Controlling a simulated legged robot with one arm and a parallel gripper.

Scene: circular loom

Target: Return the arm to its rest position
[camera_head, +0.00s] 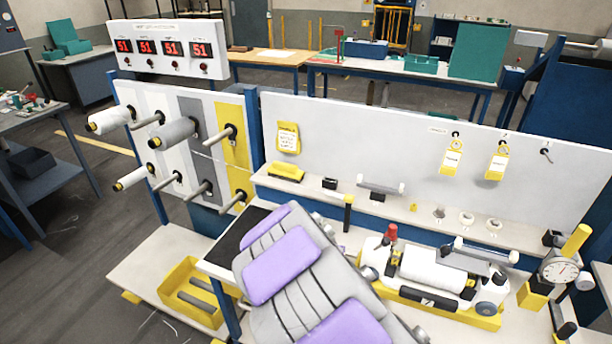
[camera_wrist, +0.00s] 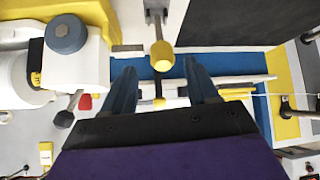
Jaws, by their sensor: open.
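My arm, grey with purple panels, rises from the bottom middle of the head view and covers part of the bench. My gripper's fingers cannot be made out in the head view. In the wrist view my gripper (camera_wrist: 162,88) has two dark blue fingers set wide apart, with nothing held between them. A yellow knob (camera_wrist: 162,54) on a metal rod shows beyond and between the fingertips. A blue strip (camera_wrist: 232,66) runs behind them. How far the fingers are from these cannot be told.
A white roller unit (camera_head: 432,268) on a yellow base stands right of my arm, with a dial gauge (camera_head: 561,270) farther right. A panel with spools (camera_head: 188,132) stands at left, below a counter display (camera_head: 168,49). A yellow tray (camera_head: 192,292) sits low at left. Open floor lies beyond.

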